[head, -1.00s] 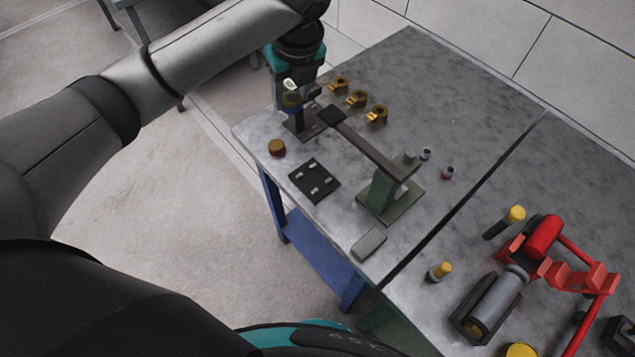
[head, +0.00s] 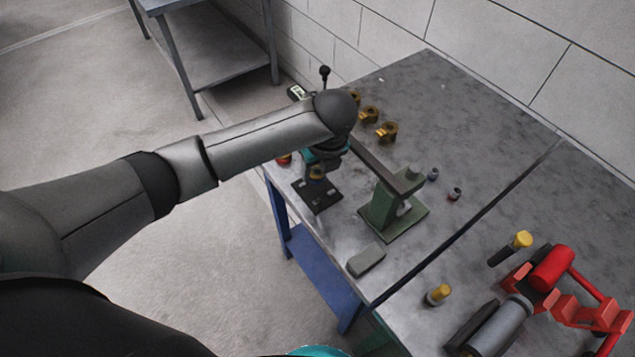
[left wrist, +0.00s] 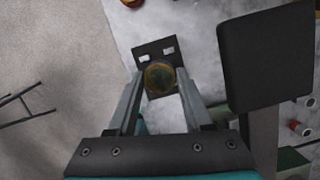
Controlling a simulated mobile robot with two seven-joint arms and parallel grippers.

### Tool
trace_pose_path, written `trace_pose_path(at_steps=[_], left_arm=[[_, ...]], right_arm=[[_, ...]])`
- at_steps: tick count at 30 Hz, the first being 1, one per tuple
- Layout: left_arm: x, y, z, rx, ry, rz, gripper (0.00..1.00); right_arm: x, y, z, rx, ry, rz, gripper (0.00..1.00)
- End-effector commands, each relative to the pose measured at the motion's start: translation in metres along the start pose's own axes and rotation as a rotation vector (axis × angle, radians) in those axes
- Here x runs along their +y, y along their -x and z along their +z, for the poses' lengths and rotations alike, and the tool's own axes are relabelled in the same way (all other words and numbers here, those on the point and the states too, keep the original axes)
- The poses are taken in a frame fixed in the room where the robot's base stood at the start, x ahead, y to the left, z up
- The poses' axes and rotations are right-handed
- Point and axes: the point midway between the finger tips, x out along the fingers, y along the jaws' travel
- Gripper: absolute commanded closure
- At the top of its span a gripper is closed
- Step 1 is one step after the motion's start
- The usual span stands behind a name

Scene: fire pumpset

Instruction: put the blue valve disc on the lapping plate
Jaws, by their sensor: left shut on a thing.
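My left gripper (head: 317,176) is shut on a small round piece, and I look down on its ringed, yellow-brown top with a dark bluish middle in the left wrist view (left wrist: 160,76). I take it for the valve disc; its colour is hard to judge. It is over a black square plate (head: 306,194) with small pale marks, which also shows in the left wrist view (left wrist: 149,49). I cannot tell whether the piece touches that plate, or whether that plate is the lapping plate. My right gripper is not in view.
A green stand (head: 378,207) with a long dark bar rises right of my left gripper. A grey block (head: 367,260) lies in front. Bronze fittings (head: 387,131) stand behind, and an orange-brown round piece (head: 284,159) lies left. Red pump parts (head: 552,268) are at the right.

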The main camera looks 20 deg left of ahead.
Motion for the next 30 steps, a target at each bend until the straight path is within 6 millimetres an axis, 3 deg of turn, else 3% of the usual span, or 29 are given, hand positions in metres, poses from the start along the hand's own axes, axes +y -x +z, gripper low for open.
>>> trace_pose_path(at_steps=[5,12,24,25,30], left_arm=[[-0.001,-0.011,-0.003,-0.001,0.000,-0.001,1.00],[0.000,-0.044,-0.012,-0.001,0.000,0.000,1.00],[-0.001,-0.049,-0.013,-0.002,0.000,-0.002,1.00],[0.000,-0.049,-0.013,-0.001,0.000,-0.001,0.47],[0.000,-0.049,-0.013,-0.001,0.000,-0.001,0.28]], right_arm=[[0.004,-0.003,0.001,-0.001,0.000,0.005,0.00],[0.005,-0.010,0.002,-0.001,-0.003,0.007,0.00],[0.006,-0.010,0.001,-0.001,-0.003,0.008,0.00],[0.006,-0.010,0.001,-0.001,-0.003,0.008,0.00],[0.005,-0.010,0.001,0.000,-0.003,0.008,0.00]])
